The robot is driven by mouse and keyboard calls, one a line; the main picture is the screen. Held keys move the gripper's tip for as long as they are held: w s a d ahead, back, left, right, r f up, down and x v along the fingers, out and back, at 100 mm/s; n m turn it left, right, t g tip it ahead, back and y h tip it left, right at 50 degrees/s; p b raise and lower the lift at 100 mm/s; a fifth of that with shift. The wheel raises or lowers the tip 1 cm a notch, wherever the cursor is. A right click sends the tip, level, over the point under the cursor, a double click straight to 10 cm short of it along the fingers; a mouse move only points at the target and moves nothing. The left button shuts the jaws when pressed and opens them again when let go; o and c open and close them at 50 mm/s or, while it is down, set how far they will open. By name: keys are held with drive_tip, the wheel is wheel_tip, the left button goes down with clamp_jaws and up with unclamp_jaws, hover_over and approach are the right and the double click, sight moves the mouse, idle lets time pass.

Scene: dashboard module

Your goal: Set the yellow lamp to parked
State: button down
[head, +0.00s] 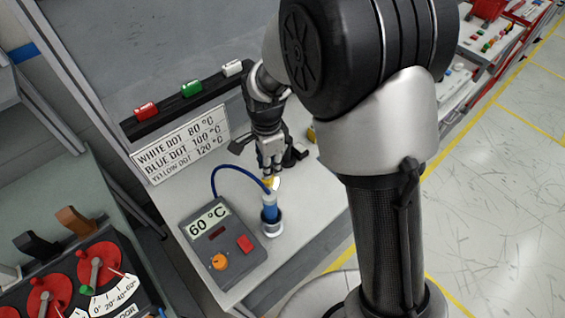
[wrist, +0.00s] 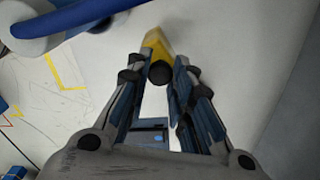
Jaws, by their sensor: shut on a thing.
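My gripper (head: 268,170) points down over the white bench, just above the blue cylinder of the dial unit. In the wrist view my gripper (wrist: 160,68) has its fingertips on both sides of a yellow piece with a dark round end, which I take as the yellow lamp (wrist: 156,46). It is shut on it. In the head view a bit of the yellow lamp (head: 268,183) shows under the fingertips; the fingers hide the rest. I cannot tell whether it touches anything below.
A blue cylinder (head: 269,208) with a blue cable stands in a round holder beside a grey unit (head: 226,250) reading 60 °C. Behind are a temperature sign (head: 182,145) and a black rail (head: 170,112) with red, green and white pieces. Another yellow bit (head: 311,134) shows beside my arm.

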drive_tip(key=shift+w+a+m+p, duration=0.25)
drive_tip(key=shift+w+a+m, duration=0.3)
drive_tip(key=shift+a+m, duration=0.3)
drive_tip(key=shift+w+a+m+p, duration=0.25)
drive_tip(key=shift+w+a+m, duration=0.3)
drive_tip(key=shift+a+m, duration=0.25)
drive_tip(key=c, duration=1.4)
unclamp_jaws()
drive_tip(key=shift+o, duration=0.2)
drive_tip(key=shift+r, duration=0.1)
wheel_tip(320, 180, up, 12)
drive_tip(key=shift+c, duration=0.3)
